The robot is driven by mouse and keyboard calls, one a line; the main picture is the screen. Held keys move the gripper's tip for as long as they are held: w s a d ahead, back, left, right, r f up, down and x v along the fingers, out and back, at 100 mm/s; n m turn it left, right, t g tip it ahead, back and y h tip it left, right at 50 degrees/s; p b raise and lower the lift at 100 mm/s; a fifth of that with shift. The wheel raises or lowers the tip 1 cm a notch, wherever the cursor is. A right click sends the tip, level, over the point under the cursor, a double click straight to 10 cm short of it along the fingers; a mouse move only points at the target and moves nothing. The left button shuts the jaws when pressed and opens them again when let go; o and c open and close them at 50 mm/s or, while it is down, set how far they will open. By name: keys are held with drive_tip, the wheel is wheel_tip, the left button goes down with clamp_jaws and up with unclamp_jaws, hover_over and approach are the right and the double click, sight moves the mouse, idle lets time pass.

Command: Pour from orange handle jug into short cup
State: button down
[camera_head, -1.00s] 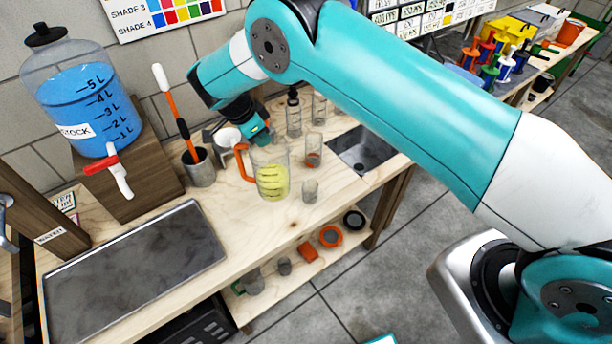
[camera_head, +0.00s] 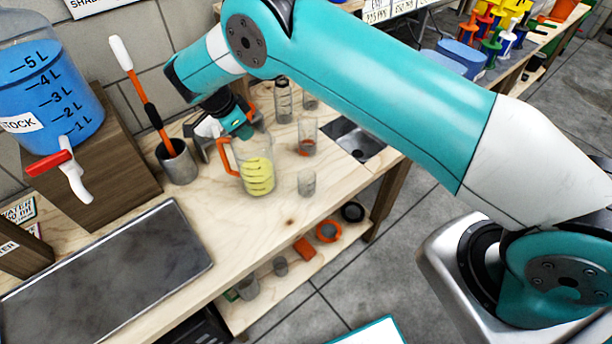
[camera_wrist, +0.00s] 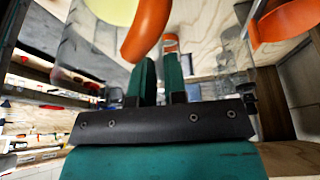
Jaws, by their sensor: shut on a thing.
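The clear jug (camera_head: 257,177) with an orange handle (camera_head: 226,157) holds yellow liquid and is upright at the bench's middle. I cannot tell whether its base touches the wood. My gripper (camera_head: 244,131) is at the jug's upper handle side, shut on the orange handle. In the wrist view the two green fingers (camera_wrist: 160,75) meet the orange handle (camera_wrist: 147,30), and part of the yellow liquid (camera_wrist: 110,10) shows at the top. The short cup (camera_head: 307,184), clear and seemingly empty, stands to the right of the jug, apart from it.
A taller glass (camera_head: 307,140) with red-orange contents stands behind the short cup. A clear bottle (camera_head: 283,100) is farther back. A metal pot (camera_head: 177,163) holds an orange-handled brush. A sink (camera_head: 355,140) lies right. The front wood is clear beside a dark tray (camera_head: 110,270).

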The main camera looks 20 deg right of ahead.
sight(260, 136)
drive_tip(key=shift+r, duration=0.15)
drive_tip(key=shift+s+d+r+t+y+p, duration=0.25)
drive_tip(key=shift+s+d+t+y+p, duration=0.1)
drive_tip(key=shift+d+y+p, duration=0.4)
drive_tip(key=shift+s+d+r+t+y+p, duration=0.3)
drive_tip(key=shift+d+y+p, duration=0.2)
drive_tip(key=shift+p, duration=0.35)
drive_tip(key=shift+s+d+r+t+y+p, duration=0.25)
drive_tip(key=shift+s+d+y+p, duration=0.1)
drive_tip(key=shift+d+y+p, duration=0.35)
drive_tip(key=shift+s+d+f+t+y, duration=0.1)
drive_tip(key=shift+s+d+t+y, duration=0.15)
drive_tip(key=shift+d+y, duration=0.2)
drive_tip(key=shift+s+d+f+t+y, duration=0.15)
drive_tip(key=shift+s+d+y, duration=0.15)
drive_tip(key=shift+d, duration=0.15)
drive_tip(key=d+y+b, duration=0.1)
drive_tip(key=s+d+f+t+y+b, duration=0.1)
drive_tip(key=d+t+y, duration=0.1)
drive_tip(key=shift+s+f+m+b, duration=0.35)
drive_tip(key=shift+f+m+b, duration=0.05)
drive_tip(key=shift+s+d+f+t+y+b, duration=0.15)
drive_tip(key=shift+d+f+t+y+b, duration=0.35)
drive_tip(key=shift+b, duration=0.55)
